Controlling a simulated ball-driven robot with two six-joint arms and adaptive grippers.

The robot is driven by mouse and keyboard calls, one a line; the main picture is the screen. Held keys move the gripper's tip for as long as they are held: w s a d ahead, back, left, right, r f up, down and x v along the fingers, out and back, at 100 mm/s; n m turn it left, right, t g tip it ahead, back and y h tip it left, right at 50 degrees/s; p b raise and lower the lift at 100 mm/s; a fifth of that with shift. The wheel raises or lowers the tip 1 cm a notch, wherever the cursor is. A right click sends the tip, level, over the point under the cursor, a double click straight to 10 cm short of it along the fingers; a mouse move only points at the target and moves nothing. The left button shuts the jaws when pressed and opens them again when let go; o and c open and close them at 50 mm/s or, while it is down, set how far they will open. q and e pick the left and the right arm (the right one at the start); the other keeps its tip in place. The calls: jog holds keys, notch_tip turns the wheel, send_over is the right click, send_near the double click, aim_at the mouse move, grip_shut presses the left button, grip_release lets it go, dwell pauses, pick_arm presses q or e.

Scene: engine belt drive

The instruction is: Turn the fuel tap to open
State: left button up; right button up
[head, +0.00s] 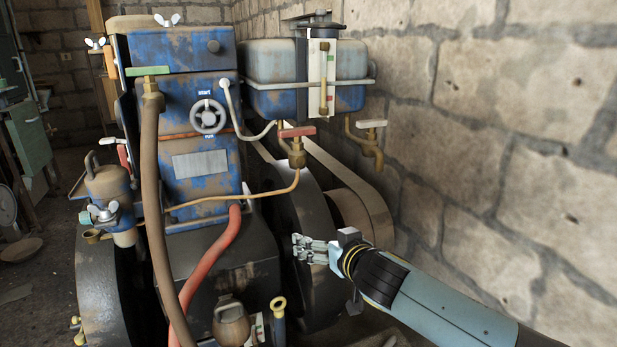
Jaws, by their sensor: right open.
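A brass tap (297,155) with a flat red lever (297,132) sits below the blue and white tank (272,62), and a thin copper pipe runs from it to the engine; it looks like the fuel tap. Its lever lies roughly level, crosswise over the tap body. My right gripper (300,248) is open and empty, below the tap and in front of the dark flywheel. It is clear of the tap. My left gripper is not in view.
A second brass tap with a white lever (372,124) hangs right of the red one. A green lever (148,71) tops the thick brown hose (150,180). The blue engine (200,165) fills the left; a stone wall (500,150) bounds the right.

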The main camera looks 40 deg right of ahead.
aim_at(299, 131)
jog(key=w+r+t+p, duration=0.1)
jog(key=w+r+t, duration=0.1)
jog(key=r, duration=0.8)
jog(key=w+r+t+p, duration=0.1)
jog(key=w+r+t, duration=0.1)
jog(key=r, duration=0.8)
jog(key=shift+n, duration=0.4)
jog(key=x, duration=0.6)
jog(key=p+x, duration=0.1)
jog(key=x, duration=0.2)
jog(key=shift+w+d+f, duration=0.1)
jog(key=shift+d+f, duration=0.15)
jog(key=shift+w+d, duration=0.15)
jog(key=shift+w, duration=0.45)
jog(key=c, duration=1.1)
